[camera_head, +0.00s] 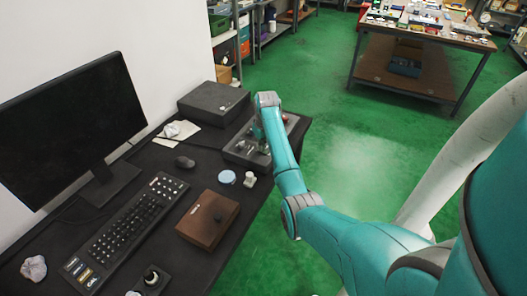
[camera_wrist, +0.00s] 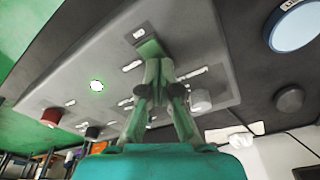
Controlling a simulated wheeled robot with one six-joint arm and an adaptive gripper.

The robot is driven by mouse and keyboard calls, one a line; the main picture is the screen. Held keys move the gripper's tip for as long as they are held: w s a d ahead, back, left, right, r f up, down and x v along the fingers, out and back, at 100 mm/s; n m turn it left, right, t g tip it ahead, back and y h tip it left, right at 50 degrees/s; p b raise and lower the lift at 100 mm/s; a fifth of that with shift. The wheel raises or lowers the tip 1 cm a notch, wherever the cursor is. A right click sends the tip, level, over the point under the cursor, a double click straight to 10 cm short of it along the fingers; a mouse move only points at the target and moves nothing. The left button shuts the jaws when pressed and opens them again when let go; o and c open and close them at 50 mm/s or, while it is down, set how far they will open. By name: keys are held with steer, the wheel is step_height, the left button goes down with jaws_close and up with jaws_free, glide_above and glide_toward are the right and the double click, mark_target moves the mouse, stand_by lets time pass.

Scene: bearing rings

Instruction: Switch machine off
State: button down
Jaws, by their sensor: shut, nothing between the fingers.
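The machine's grey control panel (camera_head: 240,152) lies at the far end of the dark desk; it fills much of the wrist view (camera_wrist: 90,60). It carries a green square part (camera_wrist: 150,47) beside a small label, a bright lit spot (camera_wrist: 97,86), a red button (camera_wrist: 51,117), a pale knob (camera_wrist: 200,101) and several small labels. My gripper (camera_wrist: 158,68) is shut and empty, its fingertips at or very near the green part. I cannot tell whether they touch it. In the head view my arm hides part of the panel and most of the gripper.
A dark box (camera_head: 213,103) stands behind the panel. Green floor (camera_head: 350,150) is open to the right.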

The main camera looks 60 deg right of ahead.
steer(key=shift+f, duration=0.2)
steer(key=shift+r, duration=3.55)
steer(key=shift+s, duration=0.1)
